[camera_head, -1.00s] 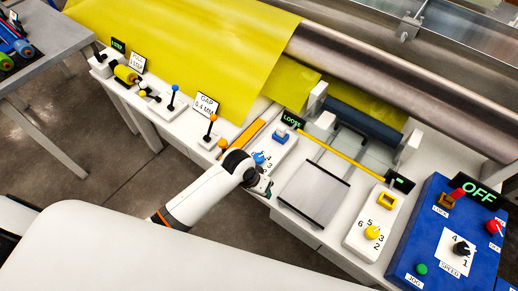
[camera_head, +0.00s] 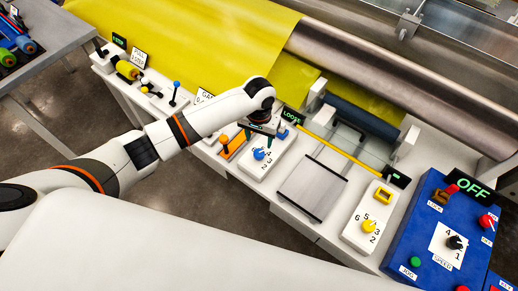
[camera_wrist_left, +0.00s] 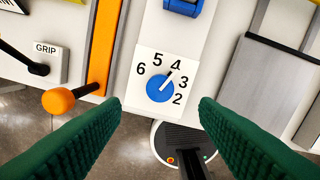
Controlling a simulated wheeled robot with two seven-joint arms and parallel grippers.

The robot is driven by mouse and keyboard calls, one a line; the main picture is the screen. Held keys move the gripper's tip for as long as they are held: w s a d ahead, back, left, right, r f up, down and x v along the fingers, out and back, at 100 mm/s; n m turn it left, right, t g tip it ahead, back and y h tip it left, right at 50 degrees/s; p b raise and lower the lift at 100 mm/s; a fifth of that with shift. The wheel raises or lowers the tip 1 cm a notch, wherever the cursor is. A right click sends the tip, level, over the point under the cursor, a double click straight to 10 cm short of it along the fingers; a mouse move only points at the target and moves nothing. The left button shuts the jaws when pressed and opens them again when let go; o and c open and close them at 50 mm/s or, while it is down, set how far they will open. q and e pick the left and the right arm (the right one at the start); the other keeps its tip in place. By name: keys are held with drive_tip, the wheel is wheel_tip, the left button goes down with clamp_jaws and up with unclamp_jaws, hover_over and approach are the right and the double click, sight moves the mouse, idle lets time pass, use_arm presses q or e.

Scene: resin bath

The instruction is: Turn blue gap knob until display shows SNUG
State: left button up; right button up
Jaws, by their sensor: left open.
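My right gripper is not in view.
An orange-ended lever (camera_wrist_left: 58,100) and an orange strip (camera_wrist_left: 102,45) stand left of the dial. A grey flat plate (camera_head: 313,190) lies to its right, then a yellow knob (camera_head: 369,226) and a blue control box (camera_head: 440,235) whose display reads OFF.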

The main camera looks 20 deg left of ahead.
sight(259, 153)
use_arm(q)
wheel_tip(259, 153, down, 8)
drive_tip(key=shift+r, duration=0.15)
drive_tip(key=shift+c, duration=0.5)
drive_tip(key=c, duration=0.9)
